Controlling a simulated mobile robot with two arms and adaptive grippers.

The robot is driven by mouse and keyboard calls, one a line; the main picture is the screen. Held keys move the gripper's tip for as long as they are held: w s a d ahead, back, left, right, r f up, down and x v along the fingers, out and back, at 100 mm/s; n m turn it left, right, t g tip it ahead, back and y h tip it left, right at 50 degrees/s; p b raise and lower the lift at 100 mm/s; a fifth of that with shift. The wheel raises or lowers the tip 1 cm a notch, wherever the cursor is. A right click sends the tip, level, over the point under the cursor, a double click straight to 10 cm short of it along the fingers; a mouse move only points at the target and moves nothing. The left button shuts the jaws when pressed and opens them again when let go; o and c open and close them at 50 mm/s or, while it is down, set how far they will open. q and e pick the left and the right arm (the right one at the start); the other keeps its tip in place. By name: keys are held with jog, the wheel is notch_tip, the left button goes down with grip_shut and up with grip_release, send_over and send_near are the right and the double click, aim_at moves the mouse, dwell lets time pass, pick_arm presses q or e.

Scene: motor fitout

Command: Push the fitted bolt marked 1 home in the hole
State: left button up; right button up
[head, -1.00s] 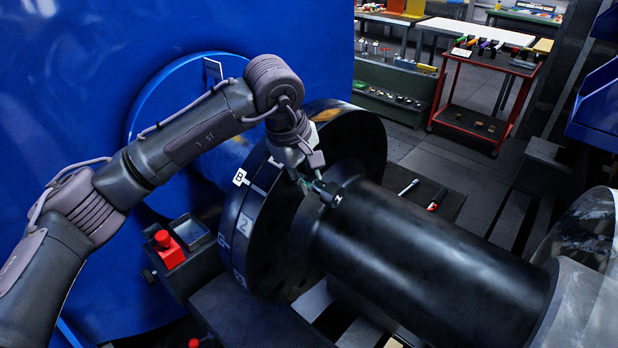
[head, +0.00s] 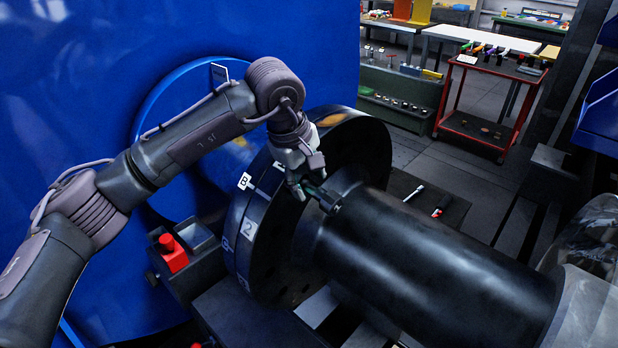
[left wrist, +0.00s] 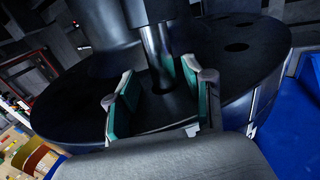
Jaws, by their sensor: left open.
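The dark bolt (head: 325,200) points out of the black flange (head: 243,268) toward the black shaft (head: 430,255); I cannot read its mark now. In the left wrist view the shiny bolt shank (left wrist: 157,48) runs down to a hole in the flange face (left wrist: 235,70). My left gripper (head: 308,181) is at the flange, around the bolt. In the left wrist view it (left wrist: 158,97) is open, with teal pads on either side of the shank. My right gripper is not in view.
Labels B and 2 show on the flange rim. A red button box (head: 173,253) stands left of the flange. A large blue housing (head: 90,130) fills the left. Tools (head: 440,207) lie behind the shaft. A red trolley (head: 470,125) stands at the back right.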

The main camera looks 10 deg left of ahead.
pick_arm(q)
jog(key=shift+a+f, duration=0.1)
jog(key=shift+f, duration=0.05)
jog(key=v, duration=1.2)
